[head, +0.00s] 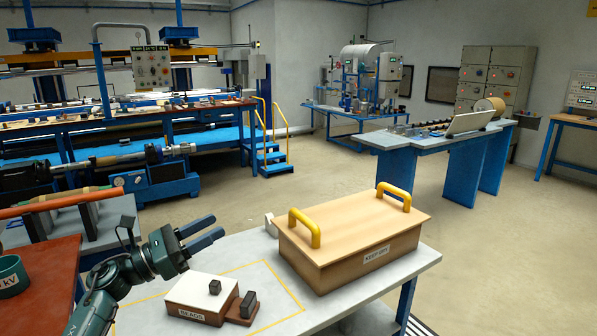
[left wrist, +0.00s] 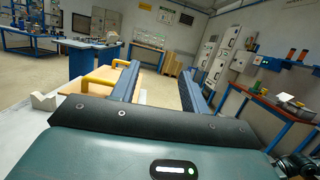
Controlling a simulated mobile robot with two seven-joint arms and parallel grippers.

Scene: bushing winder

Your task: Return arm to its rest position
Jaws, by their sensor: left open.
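My left gripper (head: 206,233) is in the head view, above the white work table (head: 355,292), with its two dark fingers spread apart and nothing between them. It points right, toward the wooden box, and is apart from it. In the left wrist view the two blue fingers (left wrist: 163,85) stand wide apart with only room background between them. My right gripper is in neither view.
A wooden box (head: 345,236) with yellow handles and a "KEEP DRY" label stands on the table. A green mug (head: 12,275) stands on a red surface (head: 48,262) at left.

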